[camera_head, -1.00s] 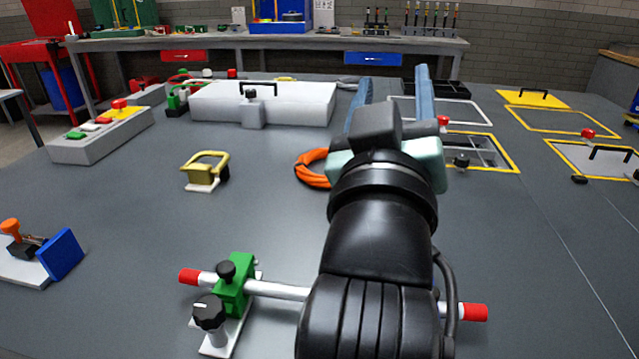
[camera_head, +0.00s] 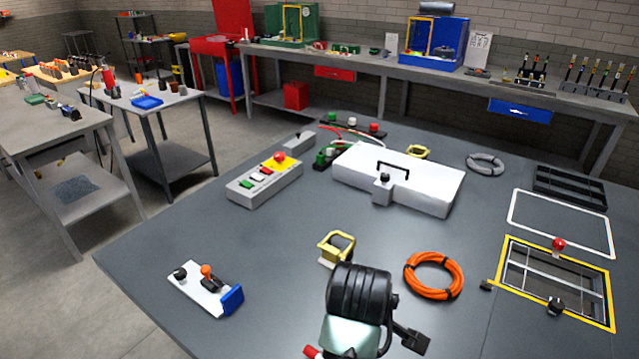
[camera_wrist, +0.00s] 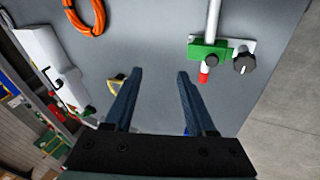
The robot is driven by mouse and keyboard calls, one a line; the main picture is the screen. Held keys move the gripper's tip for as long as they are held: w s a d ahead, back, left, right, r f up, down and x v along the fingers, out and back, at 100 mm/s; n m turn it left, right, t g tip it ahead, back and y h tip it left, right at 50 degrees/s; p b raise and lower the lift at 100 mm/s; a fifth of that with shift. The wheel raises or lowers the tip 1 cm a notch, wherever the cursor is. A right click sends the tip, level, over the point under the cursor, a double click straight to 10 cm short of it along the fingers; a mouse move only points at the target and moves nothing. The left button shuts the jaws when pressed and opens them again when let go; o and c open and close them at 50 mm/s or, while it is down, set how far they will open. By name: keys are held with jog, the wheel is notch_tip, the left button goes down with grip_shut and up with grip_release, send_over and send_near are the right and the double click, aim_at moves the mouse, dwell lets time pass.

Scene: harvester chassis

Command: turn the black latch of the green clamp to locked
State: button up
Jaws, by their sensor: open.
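The green clamp (camera_wrist: 207,49) shows in the wrist view at the upper right, around a light grey rod with a red end (camera_wrist: 204,73). A small black knob (camera_wrist: 212,59) sits on the green body. A larger black knob (camera_wrist: 245,62) stands beside it on the clamp's white base; I cannot tell how either is turned. My gripper (camera_wrist: 160,74) is open and empty, with its blue fingers to the left of and below the clamp in that view. In the head view only a red rod end (camera_head: 312,352) shows at the bottom edge; the clamp is out of frame.
An orange cable coil (camera_head: 434,276) and a yellow-handled part (camera_head: 336,248) lie on the grey table (camera_head: 260,270). A white plate with a blue block (camera_head: 231,299) is at the left. A white box (camera_head: 420,185) stands farther back.

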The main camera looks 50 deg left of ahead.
jog(key=s+r+n+g+h+p, duration=0.2)
jog(key=s+n+g+p, duration=0.2)
jog(key=s+p, duration=0.5)
jog(key=shift+n+g+h, duration=0.3)
jog(key=f, duration=0.4)
jog(key=f+b, duration=0.1)
jog(key=f, duration=0.3)
jog(key=s+f, duration=0.1)
jog(key=f, duration=0.3)
jog(key=shift+d+f, duration=0.1)
jog(key=shift+f, duration=0.3)
grip_shut()
